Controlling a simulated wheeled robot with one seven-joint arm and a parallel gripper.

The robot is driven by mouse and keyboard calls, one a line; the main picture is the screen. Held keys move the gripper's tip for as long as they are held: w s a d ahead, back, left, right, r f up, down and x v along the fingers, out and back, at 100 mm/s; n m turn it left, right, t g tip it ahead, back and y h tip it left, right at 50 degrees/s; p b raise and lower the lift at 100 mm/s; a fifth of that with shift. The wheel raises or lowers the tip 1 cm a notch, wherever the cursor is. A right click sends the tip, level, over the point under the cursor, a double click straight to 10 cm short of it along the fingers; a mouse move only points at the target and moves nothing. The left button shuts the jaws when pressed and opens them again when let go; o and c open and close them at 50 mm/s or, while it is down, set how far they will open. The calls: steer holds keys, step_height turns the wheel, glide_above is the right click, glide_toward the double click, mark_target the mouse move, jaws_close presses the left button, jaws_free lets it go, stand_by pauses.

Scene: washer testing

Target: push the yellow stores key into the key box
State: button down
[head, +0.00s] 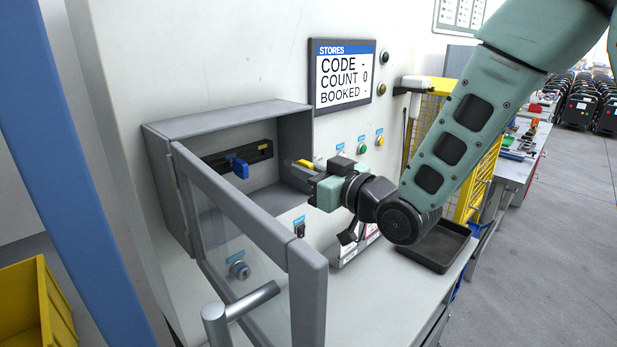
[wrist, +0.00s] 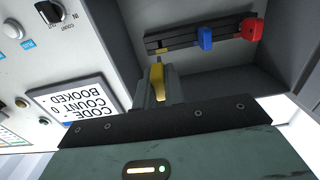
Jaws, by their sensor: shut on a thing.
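My gripper (head: 308,167) is shut on the yellow stores key (head: 304,162), which points into the open grey key box (head: 215,117). The wrist view also shows the yellow key (wrist: 157,80) between the fingers, its tip short of the black rail (wrist: 185,38) at the back of the box. A blue key (wrist: 205,37) and a red key (wrist: 253,28) sit in the rail. A small tan spot (wrist: 162,50) shows on the rail beyond the yellow key. In the head view the blue key (head: 240,169) shows and the red one is hidden.
The box's glazed door (head: 250,215) stands open toward me on the left, with a bar handle (head: 240,310). The stores display (head: 343,75) reads count 0. A black tray (head: 435,246) lies on the bench. A yellow bin (head: 35,305) is at lower left.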

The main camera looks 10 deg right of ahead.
mark_target(287, 162)
steer(key=shift+p+x, duration=1.15)
steer(key=shift+x, duration=1.85)
steer(key=shift+s, duration=0.1)
steer(key=shift+a+b, duration=0.1)
steer(key=shift+b, duration=0.7)
steer(key=shift+b+x, duration=1.5)
steer(key=shift+x, duration=0.4)
stand_by(0.4)
steer(key=c, duration=1.4)
jaws_free()
